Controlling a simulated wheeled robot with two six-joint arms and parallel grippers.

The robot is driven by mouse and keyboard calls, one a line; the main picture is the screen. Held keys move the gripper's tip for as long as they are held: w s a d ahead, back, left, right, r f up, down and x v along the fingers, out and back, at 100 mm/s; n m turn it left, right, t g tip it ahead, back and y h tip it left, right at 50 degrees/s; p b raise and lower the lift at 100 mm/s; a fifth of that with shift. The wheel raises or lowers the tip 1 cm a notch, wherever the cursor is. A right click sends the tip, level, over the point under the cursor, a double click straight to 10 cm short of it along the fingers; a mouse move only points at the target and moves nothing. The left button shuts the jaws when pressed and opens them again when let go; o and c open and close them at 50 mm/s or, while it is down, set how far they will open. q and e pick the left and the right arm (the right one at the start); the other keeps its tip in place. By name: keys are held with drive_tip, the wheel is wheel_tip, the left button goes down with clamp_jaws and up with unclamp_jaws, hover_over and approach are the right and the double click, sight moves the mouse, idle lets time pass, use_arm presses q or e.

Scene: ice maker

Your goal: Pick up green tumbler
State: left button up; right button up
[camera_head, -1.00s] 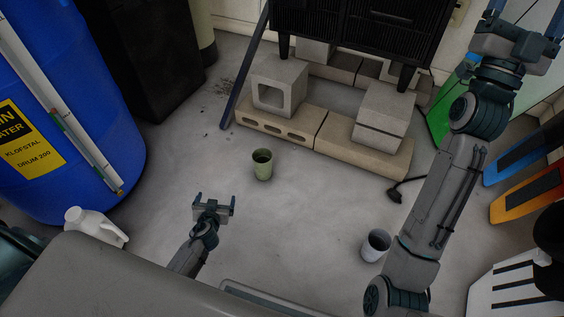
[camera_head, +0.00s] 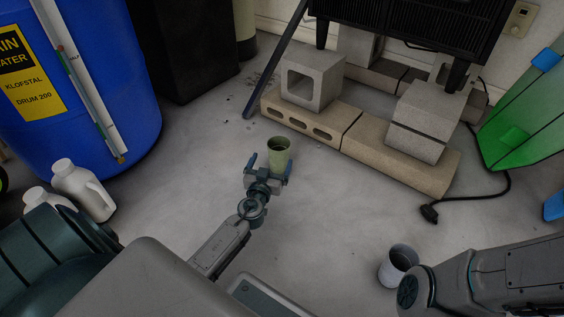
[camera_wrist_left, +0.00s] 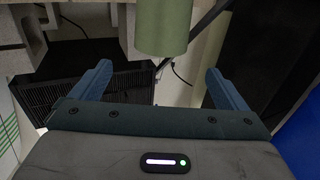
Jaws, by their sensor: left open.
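The green tumbler (camera_head: 279,152) stands upright on the grey floor in the middle of the head view. My left gripper (camera_head: 269,167) is open at the near side of the tumbler, its two fingers spread toward it. The lower part of the tumbler is partly hidden by the gripper. In the left wrist view the tumbler (camera_wrist_left: 163,26) shows at the top, lined up with the gap between the open fingers (camera_wrist_left: 160,75). I cannot tell whether the fingers touch it. Of my right arm only links show; its gripper is out of view.
A grey-white cup (camera_head: 398,262) stands by my right arm. Concrete blocks (camera_head: 416,120) and tan bricks (camera_head: 305,125) lie beyond the tumbler, under a black unit (camera_head: 400,28). A blue drum (camera_head: 85,100) and white jugs (camera_head: 82,188) are at left. The floor around the tumbler is clear.

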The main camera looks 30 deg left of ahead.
sight(276, 152)
use_arm(q)
drive_tip(key=x, duration=0.5)
drive_tip(key=f+b+x, duration=0.1)
drive_tip(key=x, duration=0.1)
drive_tip(key=shift+w+a+r, duration=0.1)
drive_tip(key=shift+w+a, duration=0.15)
drive_tip(key=shift+w, duration=0.3)
drive_tip(key=c, duration=1.3)
